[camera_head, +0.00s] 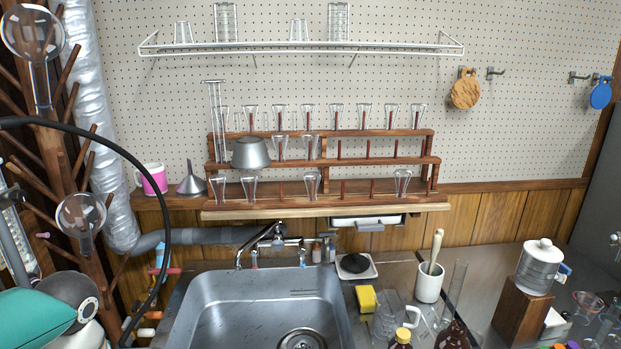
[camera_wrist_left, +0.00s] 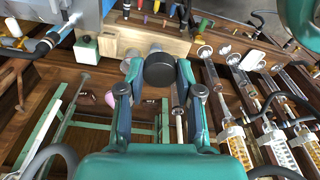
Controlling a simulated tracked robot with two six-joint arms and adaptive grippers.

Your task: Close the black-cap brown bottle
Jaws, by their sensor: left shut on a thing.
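My left gripper (camera_wrist_left: 158,82) shows in the left wrist view, its two teal fingers closed around a round black cap (camera_wrist_left: 160,69). What lies beneath the cap is hidden, so I cannot tell whether a bottle is attached. In the head view, a dark brown bottle (camera_head: 454,335) stands at the bottom edge, right of the sink, partly cut off. A second brown bottle with a yellowish cap (camera_head: 403,337) is beside it, also cut off. My right gripper is in neither view.
A sink (camera_head: 262,285) fills the front middle in the head view. A yellow sponge (camera_head: 366,298), glass beakers, a white mortar (camera_head: 429,283) and a tall cylinder crowd its right. In the wrist view, green frames and racks of glassware lie below the gripper.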

